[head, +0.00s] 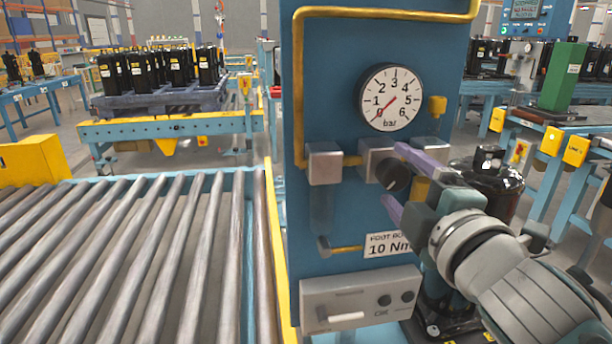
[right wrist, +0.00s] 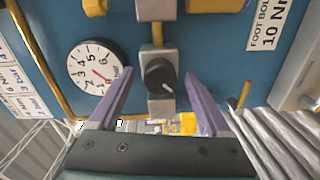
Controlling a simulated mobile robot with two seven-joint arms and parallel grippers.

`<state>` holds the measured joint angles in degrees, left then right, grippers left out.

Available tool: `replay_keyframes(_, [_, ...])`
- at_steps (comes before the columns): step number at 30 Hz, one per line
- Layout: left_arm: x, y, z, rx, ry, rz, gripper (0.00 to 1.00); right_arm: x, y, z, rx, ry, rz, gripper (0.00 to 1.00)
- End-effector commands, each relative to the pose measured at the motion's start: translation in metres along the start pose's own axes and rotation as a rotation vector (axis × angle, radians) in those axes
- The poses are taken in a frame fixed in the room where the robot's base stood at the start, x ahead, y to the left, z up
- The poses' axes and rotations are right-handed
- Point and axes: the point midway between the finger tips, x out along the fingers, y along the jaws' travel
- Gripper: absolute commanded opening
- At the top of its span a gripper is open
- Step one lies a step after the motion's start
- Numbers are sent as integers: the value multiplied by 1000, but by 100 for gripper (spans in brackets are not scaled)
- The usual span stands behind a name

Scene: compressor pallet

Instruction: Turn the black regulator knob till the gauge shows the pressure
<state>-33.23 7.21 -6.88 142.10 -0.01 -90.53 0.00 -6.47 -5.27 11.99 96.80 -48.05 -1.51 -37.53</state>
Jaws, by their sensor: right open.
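The black regulator knob (head: 393,176) sticks out from a grey valve block on the blue panel. It also shows in the right wrist view (right wrist: 159,75), with a white mark on its face pointing down and right. My right gripper (head: 391,174) is open, its two purple fingers reaching toward the knob. In the right wrist view the fingers (right wrist: 158,74) stand one on each side of the knob, with visible gaps. The round white gauge (head: 392,97) is above the knob; its red needle points at about 0 bar. My left gripper is not in view.
A yellow pipe (head: 297,90) runs along the panel's edge, and a label reading 10 Nm (head: 390,245) sits below the knob. A black compressor (head: 487,180) stands right of the panel, close to my right arm. A roller conveyor (head: 130,255) lies empty at left.

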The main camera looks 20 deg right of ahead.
Motion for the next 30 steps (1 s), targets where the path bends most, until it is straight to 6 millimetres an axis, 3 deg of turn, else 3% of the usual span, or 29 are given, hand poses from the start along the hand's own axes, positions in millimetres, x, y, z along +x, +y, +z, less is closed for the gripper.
replay_keyframes(5, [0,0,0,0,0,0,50,-18,-2,0,1,0,-3,82])
replay_keyframes(12, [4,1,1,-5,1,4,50,-65,-3,0,1,-1,-4,82])
replay_keyframes(18, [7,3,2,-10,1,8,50,-92,-2,0,1,0,-2,82])
replay_keyframes(30, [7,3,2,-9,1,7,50,-99,0,0,0,0,0,82])
